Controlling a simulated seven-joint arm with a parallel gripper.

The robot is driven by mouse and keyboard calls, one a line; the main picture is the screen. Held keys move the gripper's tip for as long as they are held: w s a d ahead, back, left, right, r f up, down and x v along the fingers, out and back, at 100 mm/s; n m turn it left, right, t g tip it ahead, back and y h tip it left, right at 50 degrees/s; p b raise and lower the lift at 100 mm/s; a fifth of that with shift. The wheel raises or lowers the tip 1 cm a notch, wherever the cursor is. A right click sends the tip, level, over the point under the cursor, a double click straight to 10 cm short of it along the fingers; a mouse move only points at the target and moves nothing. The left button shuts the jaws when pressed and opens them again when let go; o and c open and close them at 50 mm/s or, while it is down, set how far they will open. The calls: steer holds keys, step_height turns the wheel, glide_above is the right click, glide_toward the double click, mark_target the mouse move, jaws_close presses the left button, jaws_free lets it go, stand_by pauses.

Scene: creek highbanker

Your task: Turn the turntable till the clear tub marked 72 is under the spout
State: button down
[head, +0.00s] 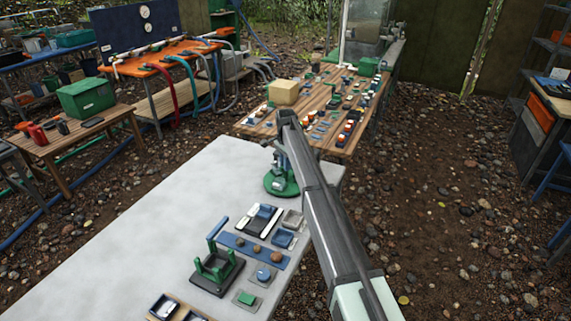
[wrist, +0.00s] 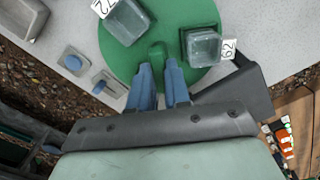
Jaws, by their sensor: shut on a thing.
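The green turntable (wrist: 180,75) lies on the pale table; in the head view its disc (head: 281,188) shows beside my arm. The clear tub marked 72 (wrist: 128,22) stands on the disc at the upper left of the wrist view. A second clear tub marked 62 (wrist: 203,47) stands to its right, at the disc's right side. My gripper (wrist: 163,70) has blue fingers shut on the turntable's green peg (wrist: 157,50), between and below the two tubs. I cannot make out the spout in either view.
A dark grey angular part (wrist: 240,88) is close to the right of my fingers. Small blue-topped plates (wrist: 73,61) lie left of the turntable. Fixtures with green posts (head: 216,268) crowd the pale table's near side. A wooden table (head: 250,129) with many small parts stands beyond.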

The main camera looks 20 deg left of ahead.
stand_by(0.5)
steer(key=m, duration=0.5)
steer(key=shift+m, duration=0.5)
steer(key=m, duration=0.3)
steer(key=shift+m, duration=1.5)
